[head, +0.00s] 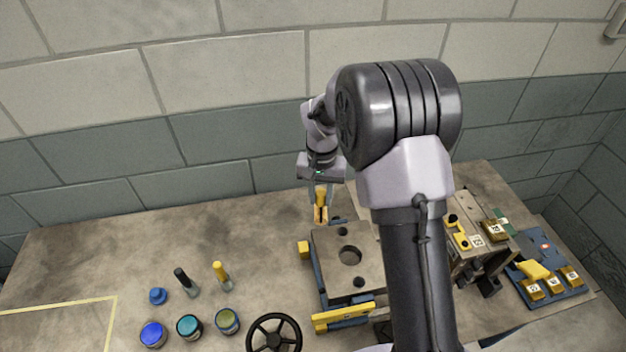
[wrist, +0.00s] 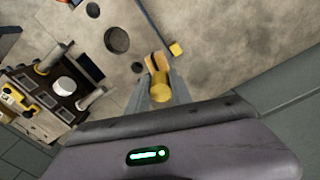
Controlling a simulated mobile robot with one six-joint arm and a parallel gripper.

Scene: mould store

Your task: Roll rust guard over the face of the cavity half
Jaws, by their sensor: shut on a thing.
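My gripper (head: 320,188) is shut on a yellow-handled tool (head: 321,207), which looks like a small roller. In the wrist view the tool (wrist: 160,92) points away from the jaws (wrist: 158,95), with a tan and black end. A grey block with a large round hole and two smaller ones, apparently the cavity half (head: 332,265), lies face up in a blue and yellow holder (head: 342,318). The tool is at the block's far left edge; I cannot tell if it touches.
Open pots of blue (head: 152,334), teal (head: 189,327) and olive (head: 227,321) stand front left, near two upright handled tools (head: 221,276). A black handwheel (head: 273,334) is in front. Another mould block (head: 468,250) and a blue tray (head: 548,288) stand right. The bench's back left is clear.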

